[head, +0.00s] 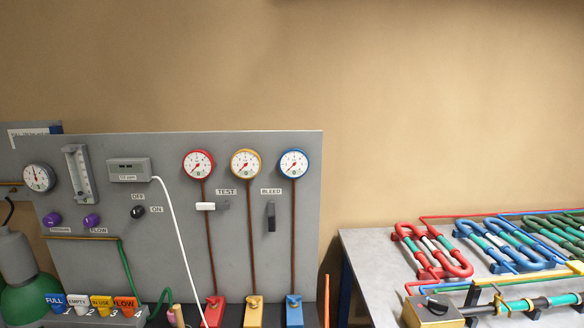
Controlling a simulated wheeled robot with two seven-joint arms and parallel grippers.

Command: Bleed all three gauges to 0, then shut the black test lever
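Three round gauges hang in a row on the grey panel (150,222): red-rimmed (199,165), yellow-rimmed (246,165) and blue-rimmed (294,164). Their needles appear to point to the lower left, but the readings are too small to tell. A white-handled lever (206,206) lies horizontal, pointing left, below the TEST label (226,191). A black lever (271,217) stands vertical below the BLEED label (271,191). Brown tubes run from the gauges down to red (213,312), yellow (254,312) and blue (294,311) blocks. Neither gripper is in view.
The panel also holds a smaller gauge (39,177), a flow tube (77,175), a grey display box (129,170) with a white cable, and an OFF/ON knob (137,212). A green cylinder (28,305) stands left. A table (372,262) with coloured coils stands right.

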